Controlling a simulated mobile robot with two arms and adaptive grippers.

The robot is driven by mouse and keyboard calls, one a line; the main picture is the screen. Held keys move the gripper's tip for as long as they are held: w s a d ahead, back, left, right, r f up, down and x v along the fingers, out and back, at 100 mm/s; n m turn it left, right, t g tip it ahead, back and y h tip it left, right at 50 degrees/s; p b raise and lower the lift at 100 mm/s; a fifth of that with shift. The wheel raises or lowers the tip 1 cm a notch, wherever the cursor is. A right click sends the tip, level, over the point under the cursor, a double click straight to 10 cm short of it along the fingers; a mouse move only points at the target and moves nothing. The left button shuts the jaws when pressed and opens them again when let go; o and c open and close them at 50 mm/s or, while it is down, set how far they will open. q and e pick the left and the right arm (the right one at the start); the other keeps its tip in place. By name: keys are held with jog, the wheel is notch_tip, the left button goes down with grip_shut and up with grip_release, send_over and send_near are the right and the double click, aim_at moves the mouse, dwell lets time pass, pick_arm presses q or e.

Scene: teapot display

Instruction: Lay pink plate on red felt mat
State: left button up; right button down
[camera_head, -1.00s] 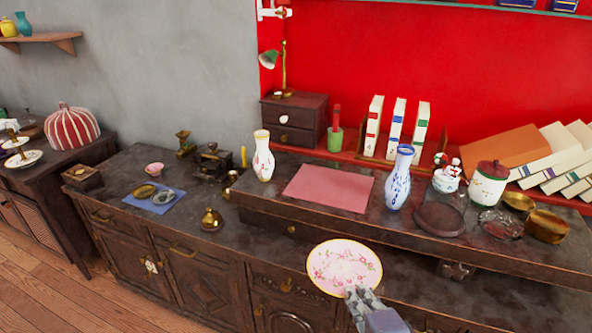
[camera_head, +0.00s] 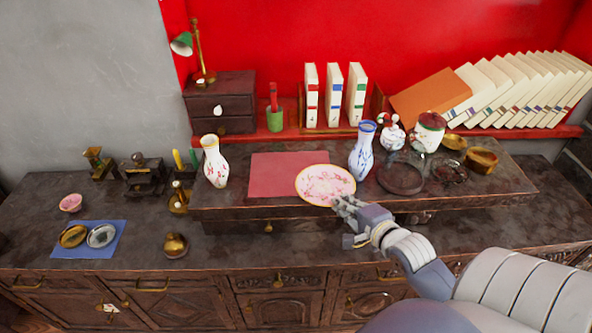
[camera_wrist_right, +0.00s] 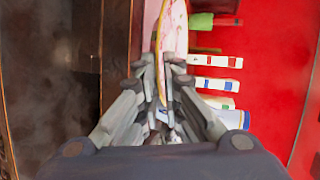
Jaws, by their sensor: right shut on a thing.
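The pink plate (camera_head: 325,184) has a gold rim and a floral pattern. My right gripper (camera_head: 345,204) is shut on its near right edge, and the wrist view also shows the plate (camera_wrist_right: 172,30) between the fingers (camera_wrist_right: 161,70). In the head view the plate overlaps the right part of the red felt mat (camera_head: 272,176), which lies flat on the raised shelf. I cannot tell how high the plate is above the mat. My left gripper is not in view.
A blue-patterned vase (camera_head: 362,150) stands close right of the plate. A white floral vase (camera_head: 215,162) stands left of the mat. A dark round stand (camera_head: 401,178) and brass bowl (camera_head: 481,159) are farther right. Upright books (camera_head: 334,95) stand behind.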

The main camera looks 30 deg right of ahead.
aim_at(306, 175)
jog(key=w, duration=0.5)
jog(key=w+f+p, duration=0.1)
jog(key=w, duration=0.4)
jog(key=w+a+p, duration=0.1)
jog(key=w, duration=0.4)
jog(key=shift+w+f, duration=0.2)
jog(key=shift+w, duration=0.05)
jog(key=shift+w+f, duration=0.1)
jog(key=shift+f, duration=0.05)
notch_tip(306, 175, down, 2)
jog(key=shift+f+p, duration=0.1)
jog(key=shift+p, duration=0.25)
jog(key=shift+f, duration=0.55)
jog(key=c, duration=2)
grip_release()
jog(key=shift+c, duration=0.2)
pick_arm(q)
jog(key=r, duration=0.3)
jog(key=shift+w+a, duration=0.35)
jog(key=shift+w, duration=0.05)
pick_arm(e)
jog(key=shift+s, duration=0.2)
jog(key=v, duration=1.2)
jog(key=shift+b, duration=0.35)
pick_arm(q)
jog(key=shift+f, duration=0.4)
